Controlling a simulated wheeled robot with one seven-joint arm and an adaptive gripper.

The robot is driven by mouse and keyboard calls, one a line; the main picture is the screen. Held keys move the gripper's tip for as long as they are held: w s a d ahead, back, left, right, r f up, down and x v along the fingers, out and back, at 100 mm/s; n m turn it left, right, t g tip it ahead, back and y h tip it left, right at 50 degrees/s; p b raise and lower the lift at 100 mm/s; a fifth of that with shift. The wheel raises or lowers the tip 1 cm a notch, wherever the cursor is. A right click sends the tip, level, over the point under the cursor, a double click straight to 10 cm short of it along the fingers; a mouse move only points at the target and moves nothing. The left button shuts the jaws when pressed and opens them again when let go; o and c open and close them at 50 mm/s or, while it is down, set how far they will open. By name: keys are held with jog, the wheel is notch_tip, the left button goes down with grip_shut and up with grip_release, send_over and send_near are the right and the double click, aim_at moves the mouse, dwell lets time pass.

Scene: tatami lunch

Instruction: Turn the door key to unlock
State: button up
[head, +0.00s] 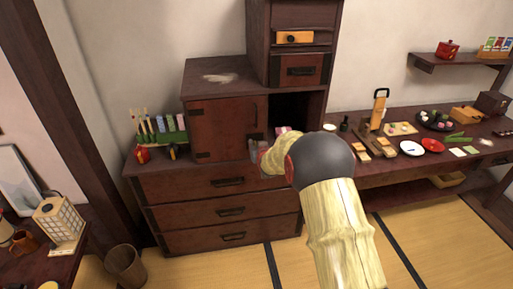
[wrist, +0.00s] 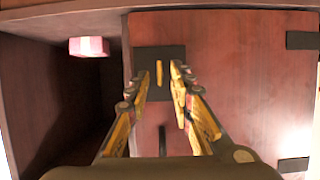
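The reddish-brown cabinet door (head: 222,128) is closed in the head view, and it fills the right of the wrist view (wrist: 235,75). A dark square lock plate (wrist: 150,57) sits near the door's edge. A small upright yellow key (wrist: 159,73) shows in front of the plate. My gripper (wrist: 160,80) is open, with one finger on each side of the key and visible gaps between. I cannot tell how far the fingertips are from the plate. In the head view my gripper (head: 259,151) is at the door's right side, mostly hidden behind my arm.
An open compartment (head: 297,106) beside the door holds a pink-and-white box (wrist: 89,46). A dark door handle (wrist: 162,140) is below the plate in the wrist view. Drawers (head: 230,210) lie below. A low table (head: 470,150) with food and dishes stands at right.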

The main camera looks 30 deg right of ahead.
jog(key=shift+w, duration=0.2)
jog(key=shift+c, duration=0.5)
jog(key=c, duration=0.4)
grip_shut()
